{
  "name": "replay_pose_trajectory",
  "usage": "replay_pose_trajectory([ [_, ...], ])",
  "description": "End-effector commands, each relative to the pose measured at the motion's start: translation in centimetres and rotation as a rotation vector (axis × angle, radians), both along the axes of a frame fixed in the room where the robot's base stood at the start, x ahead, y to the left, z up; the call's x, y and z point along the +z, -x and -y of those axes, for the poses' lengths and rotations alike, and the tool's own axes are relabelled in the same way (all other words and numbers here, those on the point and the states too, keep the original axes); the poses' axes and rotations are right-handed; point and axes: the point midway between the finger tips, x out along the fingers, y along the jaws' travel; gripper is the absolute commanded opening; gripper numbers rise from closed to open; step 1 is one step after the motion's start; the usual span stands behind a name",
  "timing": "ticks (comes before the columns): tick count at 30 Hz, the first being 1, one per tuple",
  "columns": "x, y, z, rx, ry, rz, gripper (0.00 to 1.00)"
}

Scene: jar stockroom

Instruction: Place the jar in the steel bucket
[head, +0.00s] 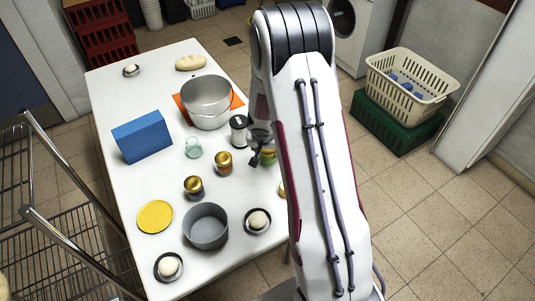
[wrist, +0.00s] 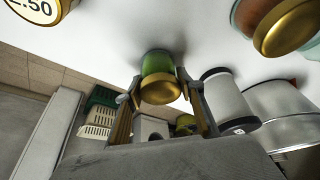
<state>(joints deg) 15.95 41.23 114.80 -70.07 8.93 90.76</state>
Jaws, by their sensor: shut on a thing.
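A green jar with a gold lid (wrist: 160,88) is between the fingers of my gripper (wrist: 158,80) in the wrist view. My gripper is shut on it. The jar's base appears at or close to the white tabletop; I cannot tell if it touches. In the head view, the jar (head: 268,158) is partly hidden by my gripper (head: 262,148) at the table's right side. The shiny steel bucket (head: 206,102) stands on an orange mat behind and left of my gripper; it also shows at the right of the wrist view (wrist: 285,112).
A white canister (head: 239,132) stands between my gripper and the bucket. Two gold-lidded jars (head: 224,163) (head: 193,187) and a glass mug (head: 193,148) are to the left. A blue box (head: 142,137), grey pot (head: 205,228) and yellow plate (head: 155,216) stand farther left or nearer.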

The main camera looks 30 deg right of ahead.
Motion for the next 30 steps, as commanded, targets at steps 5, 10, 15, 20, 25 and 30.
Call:
replay_pose_trajectory([
  [5, 0.1, 0.0, 0.0, -0.001, 0.0, 0.001, 0.08],
  [10, 0.4, -0.1, 0.1, 0.0, 0.001, 0.002, 0.08],
  [15, 0.9, -0.1, 0.1, -0.001, 0.002, 0.002, 0.08],
  [20, 1.6, -0.1, 0.1, -0.002, 0.003, 0.001, 0.08],
  [25, 2.5, -0.1, 0.0, -0.001, 0.001, 0.003, 0.08],
  [30, 3.9, -0.1, 0.1, -0.002, 0.003, 0.003, 0.08],
])
